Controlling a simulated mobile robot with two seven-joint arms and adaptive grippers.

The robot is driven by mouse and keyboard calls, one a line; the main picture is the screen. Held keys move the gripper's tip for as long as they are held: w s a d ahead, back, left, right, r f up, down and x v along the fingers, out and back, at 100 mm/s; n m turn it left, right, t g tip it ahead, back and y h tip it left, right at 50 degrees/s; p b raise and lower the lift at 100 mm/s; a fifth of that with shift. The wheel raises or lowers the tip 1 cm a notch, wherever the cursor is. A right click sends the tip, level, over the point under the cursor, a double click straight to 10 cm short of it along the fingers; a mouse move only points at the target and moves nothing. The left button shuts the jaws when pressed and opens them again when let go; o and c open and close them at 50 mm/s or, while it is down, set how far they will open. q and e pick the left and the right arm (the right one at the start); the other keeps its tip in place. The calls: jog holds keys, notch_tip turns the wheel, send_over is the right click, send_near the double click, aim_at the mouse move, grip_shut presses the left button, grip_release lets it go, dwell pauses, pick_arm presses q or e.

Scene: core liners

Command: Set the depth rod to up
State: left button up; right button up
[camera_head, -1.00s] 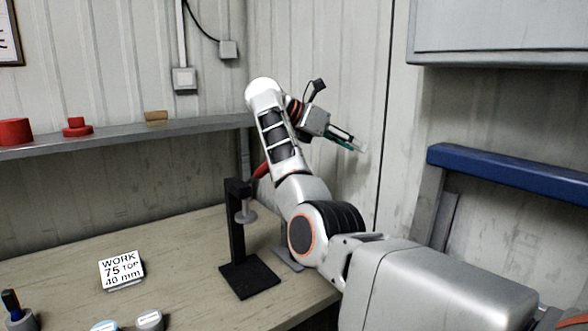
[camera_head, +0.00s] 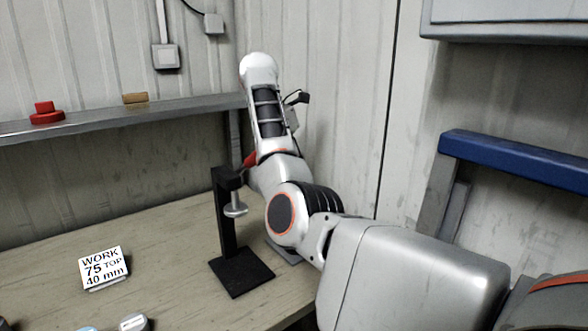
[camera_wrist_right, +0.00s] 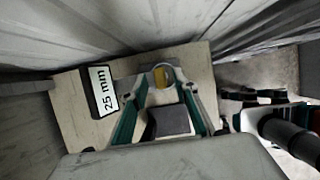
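A black stand (camera_head: 226,230) with a square base is on the bench in the head view. A short grey rod with a round disc (camera_head: 235,210) hangs from its top arm; I cannot tell for certain whether this is the depth rod. My right arm reaches past the stand's right side, and its gripper is hidden there. In the right wrist view my right gripper (camera_wrist_right: 161,88) has its teal fingers apart. A round grey piece with a yellow face (camera_wrist_right: 162,76) shows between or beyond the fingertips; contact is unclear. My left gripper is not in view.
A "WORK 75 TOP 40 mm" sign (camera_head: 104,267) stands on the bench left of the stand. A shelf (camera_head: 80,125) holds a red part (camera_head: 46,114). A "25 mm" sign (camera_wrist_right: 103,91) shows in the wrist view. A blue-topped frame (camera_head: 515,160) is at right.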

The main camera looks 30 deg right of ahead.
jog(key=shift+d+f, duration=0.15)
jog(key=shift+f, duration=0.2)
grip_shut()
jog(key=shift+r+p, duration=1.3)
jog(key=shift+r, duration=0.65)
jog(key=shift+r+p, duration=0.3)
jog(key=shift+r, duration=0.05)
jog(key=shift+d, duration=0.1)
jog(key=shift+r, duration=0.1)
